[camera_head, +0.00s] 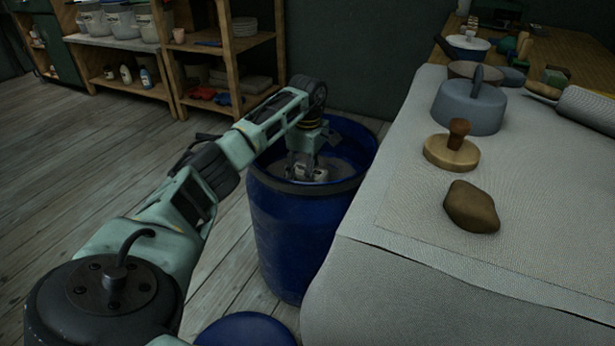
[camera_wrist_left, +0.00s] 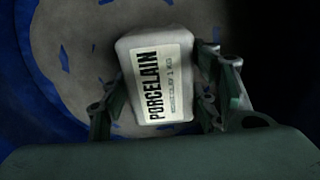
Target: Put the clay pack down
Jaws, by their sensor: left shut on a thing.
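The clay pack (camera_wrist_left: 158,75) is a pale block with a label reading "PORCELAIN". My left gripper (camera_wrist_left: 155,95) is shut on it, with a finger on each side. In the head view my left gripper (camera_head: 307,165) reaches down into a blue barrel (camera_head: 300,230), and the pack (camera_head: 310,173) shows small inside the rim. Below the pack in the wrist view is a greyish surface (camera_wrist_left: 85,40) with blue flecks inside the barrel. I cannot tell whether the pack touches it. My right gripper is not in view.
A cloth-covered table (camera_head: 400,290) stands right of the barrel, holding a brown lump (camera_head: 471,207), a wooden-handled disc (camera_head: 451,153) and a grey handled block (camera_head: 469,107). A blue round lid (camera_head: 246,331) is at the bottom edge. Wooden shelves (camera_head: 228,50) stand behind. Floor at left is clear.

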